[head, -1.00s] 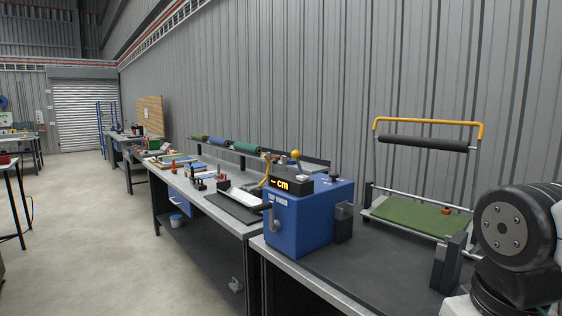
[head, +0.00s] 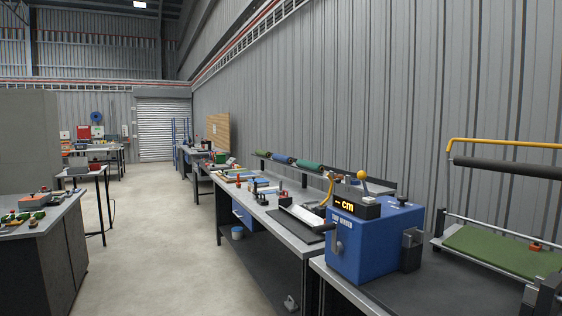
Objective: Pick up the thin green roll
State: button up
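Several rolls lie in a row on a raised rail along the wall above the long workbench. A dark green roll (head: 260,154) is at the far end, a blue roll (head: 283,159) is in the middle, and a teal-green roll (head: 308,165) is nearer. They are small in the head view, and I cannot tell which one is the thin green roll. My gripper is out of view.
A blue machine (head: 372,240) with a "cm" display stands on the near bench, beside a frame with a green mat (head: 500,252). The workbench (head: 262,212) holds small tools. A grey-topped table (head: 45,216) stands left. Open floor (head: 165,240) lies between.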

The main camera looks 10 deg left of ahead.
aim_at(263, 153)
jog(key=u, duration=1.15)
jog(key=i, duration=10.8)
